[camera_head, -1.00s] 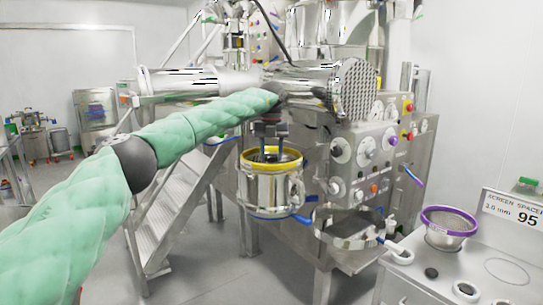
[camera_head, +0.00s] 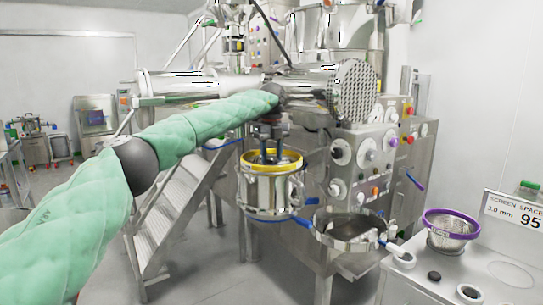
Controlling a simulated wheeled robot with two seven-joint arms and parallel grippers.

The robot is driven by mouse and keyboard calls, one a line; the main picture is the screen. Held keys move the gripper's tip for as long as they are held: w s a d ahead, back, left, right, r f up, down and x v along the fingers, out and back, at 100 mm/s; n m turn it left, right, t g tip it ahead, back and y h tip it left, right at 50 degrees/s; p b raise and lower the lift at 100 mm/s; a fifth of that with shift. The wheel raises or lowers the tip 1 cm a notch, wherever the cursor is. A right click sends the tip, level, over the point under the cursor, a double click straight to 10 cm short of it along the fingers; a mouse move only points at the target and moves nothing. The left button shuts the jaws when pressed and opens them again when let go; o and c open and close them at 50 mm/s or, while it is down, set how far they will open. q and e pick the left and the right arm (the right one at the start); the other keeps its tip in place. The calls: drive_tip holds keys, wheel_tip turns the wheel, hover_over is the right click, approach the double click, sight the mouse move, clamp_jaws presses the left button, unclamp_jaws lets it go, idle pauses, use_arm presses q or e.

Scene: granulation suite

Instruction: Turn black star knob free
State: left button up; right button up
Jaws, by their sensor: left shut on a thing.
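My left arm, in a green sleeve, reaches in from the left in the head view. Its gripper (camera_head: 270,142) points down into the mouth of a steel pot (camera_head: 268,193) with a yellow rim, under the horizontal steel cylinder. The fingers are shut on a small dark thing in the middle of the pot's mouth. This fits the black star knob, but the fingers and rim hide most of it, so its shape cannot be made out. My right gripper is out of view.
A steel control panel (camera_head: 364,158) with dials stands right of the pot. An open steel ring (camera_head: 350,243) juts out low in front of it. A purple-rimmed sieve (camera_head: 452,232) stands on the right counter (camera_head: 450,282). Metal stairs (camera_head: 165,225) lie behind my left arm.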

sight(272, 158)
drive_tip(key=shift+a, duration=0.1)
use_arm(q)
drive_tip(key=o, duration=1)
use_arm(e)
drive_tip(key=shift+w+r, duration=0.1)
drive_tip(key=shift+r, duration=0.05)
use_arm(q)
drive_tip(key=shift+r, duration=0.5)
wheel_tip(272, 158, up, 6)
drive_tip(key=shift+f+b, duration=0.1)
drive_tip(key=shift+b, duration=0.4)
drive_tip(key=shift+r, duration=0.4)
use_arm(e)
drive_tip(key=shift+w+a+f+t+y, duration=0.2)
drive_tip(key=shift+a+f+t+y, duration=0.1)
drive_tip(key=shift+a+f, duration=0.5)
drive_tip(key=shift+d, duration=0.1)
